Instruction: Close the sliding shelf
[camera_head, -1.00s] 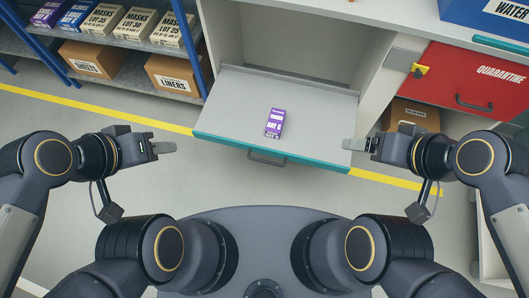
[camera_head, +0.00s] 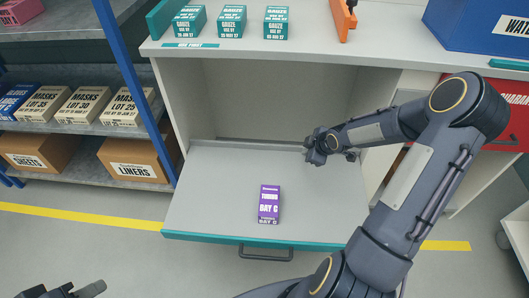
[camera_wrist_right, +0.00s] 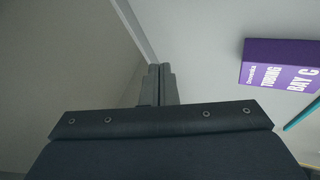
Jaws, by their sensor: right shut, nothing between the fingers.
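The sliding shelf (camera_head: 215,210) is pulled out of the light grey cabinet. It has a teal front edge and a dark handle (camera_head: 266,253). A purple box (camera_head: 269,204) marked BAY C rests on it and also shows at the right of the right wrist view (camera_wrist_right: 281,64). My right gripper (camera_head: 330,157) is over the rear right part of the shelf, behind and right of the box. In the right wrist view its fingers (camera_wrist_right: 160,84) are together and empty; contact with the shelf is unclear. My left gripper (camera_head: 90,289) shows only partly at the bottom left.
Teal gauze boxes (camera_head: 232,21) and an orange object (camera_head: 344,18) stand on the cabinet top. A blue WATER bin (camera_head: 480,30) is at the upper right. A blue-framed rack (camera_head: 125,90) stands left. A red drawer (camera_head: 505,115) is partly behind my right arm.

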